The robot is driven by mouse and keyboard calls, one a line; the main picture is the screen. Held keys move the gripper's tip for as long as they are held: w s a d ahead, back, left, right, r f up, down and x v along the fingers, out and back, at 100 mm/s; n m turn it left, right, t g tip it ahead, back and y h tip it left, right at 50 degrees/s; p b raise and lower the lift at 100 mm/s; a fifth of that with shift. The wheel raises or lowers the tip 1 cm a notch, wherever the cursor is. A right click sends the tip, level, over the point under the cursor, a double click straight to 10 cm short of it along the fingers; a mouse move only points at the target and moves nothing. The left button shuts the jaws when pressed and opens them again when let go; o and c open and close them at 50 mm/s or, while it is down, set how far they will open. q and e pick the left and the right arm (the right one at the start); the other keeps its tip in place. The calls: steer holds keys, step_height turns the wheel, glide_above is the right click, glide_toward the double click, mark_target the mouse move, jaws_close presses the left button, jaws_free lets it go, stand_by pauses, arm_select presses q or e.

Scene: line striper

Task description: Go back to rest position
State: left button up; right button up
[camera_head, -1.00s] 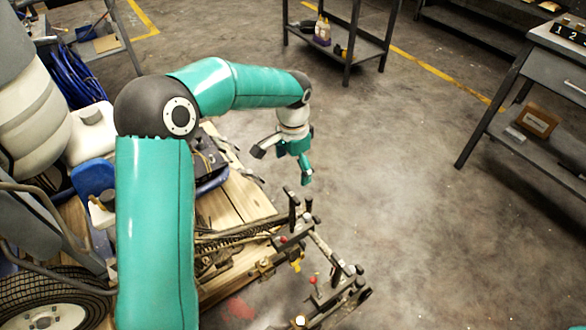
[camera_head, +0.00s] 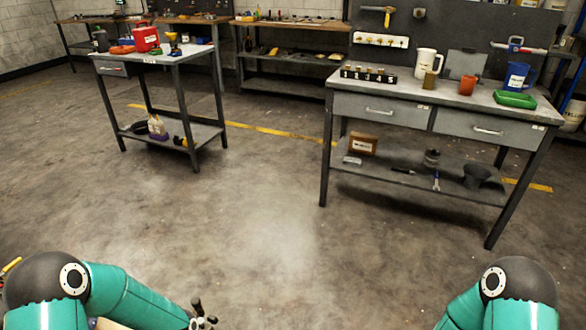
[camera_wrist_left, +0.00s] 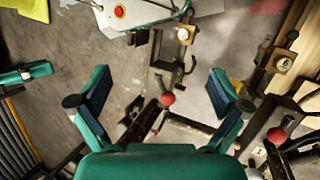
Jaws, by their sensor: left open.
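My left gripper (camera_wrist_left: 158,92) is open in the left wrist view, its two blue-padded fingers wide apart with nothing held between them. Below it are metal bars and a lever with a red ball knob (camera_wrist_left: 168,99), part of the line striper; I cannot tell how close the fingers are to it. In the head view my left arm comes in at the bottom left, and its gripper is not clearly shown. My right arm is at the bottom right, with its gripper out of the frame.
A grey workbench (camera_head: 450,97) with drawers stands at the right. A smaller grey table (camera_head: 185,55) stands at the left, and a long shelf bench (camera_head: 290,70) is behind. The concrete floor (camera_head: 270,200) between is clear. Wood (camera_wrist_left: 300,85) shows at the wrist view's right edge.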

arm_select(q)
steer(key=s+d+f+n+t+h, duration=0.1)
steer(key=s+d+f+n, duration=0.2)
steer(key=s+d, duration=0.3)
step_height(320, 180, up, 12)
steer(key=w+a+n+t+p, duration=0.1)
steer(key=w+n+t+p, duration=0.1)
steer(key=p, duration=1.1)
steer(key=shift+w+a+r+n+t, duration=0.15)
steer(key=shift+w+a+n+t, duration=0.15)
steer(key=shift+t, duration=0.4)
